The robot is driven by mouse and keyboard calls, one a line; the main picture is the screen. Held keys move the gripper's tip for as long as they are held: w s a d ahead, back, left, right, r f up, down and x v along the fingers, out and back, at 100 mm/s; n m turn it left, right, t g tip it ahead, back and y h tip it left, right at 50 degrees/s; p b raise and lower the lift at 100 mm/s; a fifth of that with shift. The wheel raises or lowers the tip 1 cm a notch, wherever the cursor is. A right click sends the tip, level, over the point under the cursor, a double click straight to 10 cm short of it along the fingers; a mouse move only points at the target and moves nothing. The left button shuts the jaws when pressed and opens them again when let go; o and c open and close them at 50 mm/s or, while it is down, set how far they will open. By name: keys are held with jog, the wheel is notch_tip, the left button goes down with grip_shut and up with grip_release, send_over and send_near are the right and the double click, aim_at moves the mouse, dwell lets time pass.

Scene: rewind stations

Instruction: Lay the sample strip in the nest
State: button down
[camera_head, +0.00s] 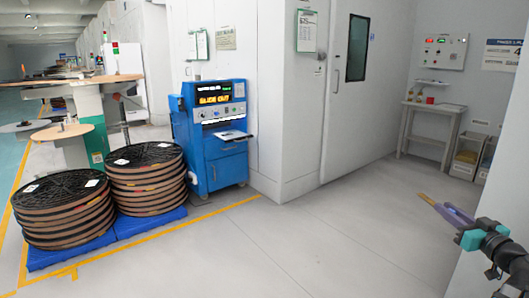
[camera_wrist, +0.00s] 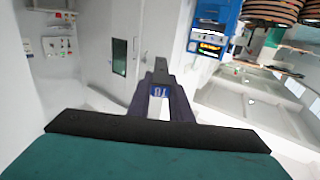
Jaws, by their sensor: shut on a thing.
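My gripper (camera_head: 445,210) is at the right of the head view, held up over open floor and pointing up and left. It is shut on the sample strip (camera_head: 427,199), whose thin tan end sticks out past the fingertips. In the wrist view, a white and blue marked piece (camera_wrist: 159,92) shows between the fingers; I take it to be part of the strip. A blue cabinet (camera_head: 226,168) stands well away, its display reading "SLIDE OUT". A small tray (camera_head: 233,136) juts from its front. I cannot make out the nest on it. The cabinet also shows in the wrist view (camera_wrist: 222,14).
Stacked reels (camera_head: 148,178) on blue pallets stand left of the cabinet. A small bench (camera_head: 431,130) and bins (camera_head: 466,160) are at the back right. A white wall edge (camera_head: 505,160) is close beside my arm. The middle floor is clear.

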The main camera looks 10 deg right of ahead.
jog(key=w+a+f+n+g+y, duration=0.1)
jog(key=w+a+f+n+y, duration=0.15)
jog(key=w+a, duration=0.4)
jog(key=w+a+f+n+y, duration=0.1)
jog(key=w+a+f+y, duration=0.2)
jog(key=a, duration=0.7)
jog(key=w+a+f+n+g+y, duration=0.1)
jog(key=w+a+f+n+y, duration=0.15)
jog(key=w+a, duration=0.45)
jog(key=s+a+f+n+g+y, duration=0.1)
jog(key=a+f+n+g+y, duration=0.15)
jog(key=a, duration=0.85)
jog(key=s+a+f+n+g+y, duration=0.2)
jog(key=a+f+y, duration=0.15)
jog(key=a, duration=0.85)
notch_tip(320, 180, up, 11)
jog(key=s+a+y+p, duration=0.1)
jog(key=p, duration=1.7)
jog(key=shift+s+n+g, duration=0.25)
jog(key=shift+n+g, duration=0.1)
jog(key=shift+g, duration=0.1)
jog(key=shift+r, duration=0.1)
